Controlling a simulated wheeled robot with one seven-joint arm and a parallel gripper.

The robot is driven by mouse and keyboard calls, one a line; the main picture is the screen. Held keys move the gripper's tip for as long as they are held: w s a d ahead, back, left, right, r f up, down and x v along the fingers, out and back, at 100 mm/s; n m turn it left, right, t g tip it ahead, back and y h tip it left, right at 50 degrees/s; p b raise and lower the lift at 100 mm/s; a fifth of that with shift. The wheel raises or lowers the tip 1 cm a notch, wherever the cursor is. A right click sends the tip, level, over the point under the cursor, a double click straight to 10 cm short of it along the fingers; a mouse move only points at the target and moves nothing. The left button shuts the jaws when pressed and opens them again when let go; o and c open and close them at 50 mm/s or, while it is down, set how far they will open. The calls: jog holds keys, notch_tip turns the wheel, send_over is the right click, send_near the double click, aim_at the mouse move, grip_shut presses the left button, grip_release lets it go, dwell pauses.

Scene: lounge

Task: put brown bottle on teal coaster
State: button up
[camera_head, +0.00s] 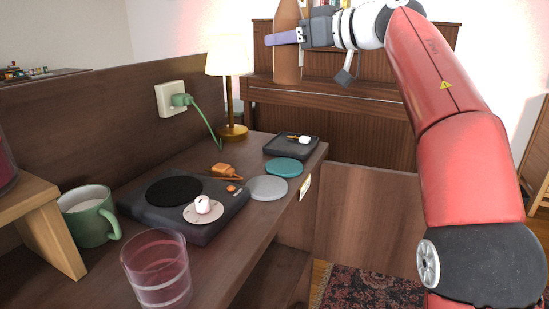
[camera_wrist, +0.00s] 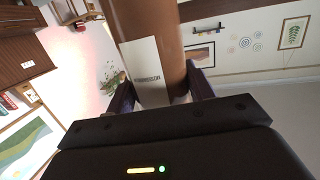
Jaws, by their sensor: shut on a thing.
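The brown bottle (camera_head: 287,55) is held upright, high above the far end of the desk, its top cut off by the frame. My gripper (camera_head: 284,38) is shut on it. In the wrist view the bottle (camera_wrist: 155,30) with its white label (camera_wrist: 146,70) sits between the two fingers of my gripper (camera_wrist: 160,98). The teal coaster (camera_head: 284,167) lies flat and bare on the desk, well below the bottle. The bottle and coaster are apart.
A grey coaster (camera_head: 267,188) lies in front of the teal one. A dark tray (camera_head: 291,146) with small items lies behind it. A lamp (camera_head: 229,60), a black device (camera_head: 184,207), a green mug (camera_head: 90,215) and a pink glass (camera_head: 157,268) stand on the desk (camera_head: 236,254).

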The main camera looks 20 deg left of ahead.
jog(key=shift+s+a+r, duration=0.2)
jog(key=shift+r, duration=0.4)
notch_tip(320, 180, down, 20)
jog(key=shift+r, duration=0.15)
jog(key=o, duration=1.4)
jog(key=shift+f, duration=0.25)
jog(key=shift+o, duration=0.2)
jog(key=shift+r, duration=0.1)
